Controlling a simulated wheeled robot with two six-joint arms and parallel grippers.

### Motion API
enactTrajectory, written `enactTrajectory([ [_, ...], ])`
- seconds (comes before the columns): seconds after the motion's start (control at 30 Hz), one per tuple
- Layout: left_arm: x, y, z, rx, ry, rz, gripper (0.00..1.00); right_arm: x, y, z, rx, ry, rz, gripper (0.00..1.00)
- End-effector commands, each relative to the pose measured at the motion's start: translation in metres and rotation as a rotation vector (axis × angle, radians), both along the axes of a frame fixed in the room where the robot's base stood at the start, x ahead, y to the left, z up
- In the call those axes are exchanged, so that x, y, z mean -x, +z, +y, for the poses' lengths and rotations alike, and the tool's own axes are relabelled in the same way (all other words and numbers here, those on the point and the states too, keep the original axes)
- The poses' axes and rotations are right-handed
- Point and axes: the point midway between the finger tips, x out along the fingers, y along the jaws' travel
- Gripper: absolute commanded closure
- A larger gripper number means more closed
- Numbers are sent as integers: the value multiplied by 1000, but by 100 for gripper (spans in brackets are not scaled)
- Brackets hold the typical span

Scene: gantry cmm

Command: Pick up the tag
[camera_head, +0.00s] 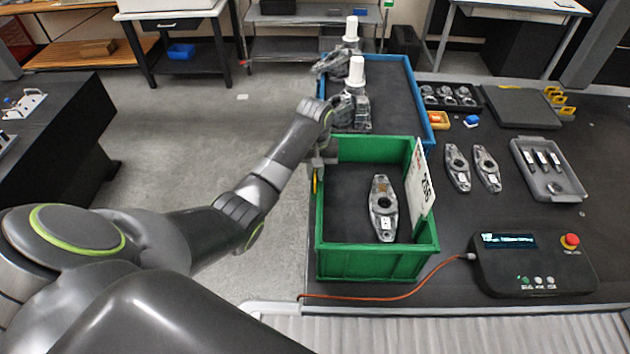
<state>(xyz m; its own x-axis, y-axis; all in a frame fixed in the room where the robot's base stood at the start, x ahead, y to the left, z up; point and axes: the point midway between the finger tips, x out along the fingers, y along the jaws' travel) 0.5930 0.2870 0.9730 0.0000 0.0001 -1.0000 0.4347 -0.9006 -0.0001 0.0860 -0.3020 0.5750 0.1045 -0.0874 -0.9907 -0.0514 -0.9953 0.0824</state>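A white tag-like card (420,185) with dark and red print stands tilted along the right wall of the green bin (365,262). Several small yellow pieces (560,100) sit at the far right edge of a dark block; I cannot tell whether they are tags. My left gripper (317,180) points down at the green bin's left wall, left of the card and apart from it. A thin yellow strip shows at its fingers; I cannot tell what it is or whether the fingers are open. My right gripper is out of view.
A grey metal part (383,208) lies in the green bin. Behind it, a blue tray (420,105) holds metal parts and white cylinders. Two metal parts (472,168), a grey tray (548,170) and a control box (535,265) are on the right. An orange cable (400,296) runs in front.

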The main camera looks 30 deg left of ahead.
Motion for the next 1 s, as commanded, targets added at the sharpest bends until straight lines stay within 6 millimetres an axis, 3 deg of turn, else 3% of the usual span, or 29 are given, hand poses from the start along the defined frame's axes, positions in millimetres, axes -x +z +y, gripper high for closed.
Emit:
enactTrajectory([
  [0.1, 0, 0, 0, 0, 0, 0, 100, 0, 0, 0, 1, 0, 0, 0],
  [0.53, -1, 5, 1, -1, 0, -3, 100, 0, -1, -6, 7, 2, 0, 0],
  [0.77, -2, 47, 1, -2, -1, -8, 100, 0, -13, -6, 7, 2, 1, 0],
  [0.9, -1, 85, 1, -1, 0, -3, 100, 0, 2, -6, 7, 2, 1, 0],
  [1.0, 0, 93, 0, 0, 0, 1, 100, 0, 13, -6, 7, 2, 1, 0],
])
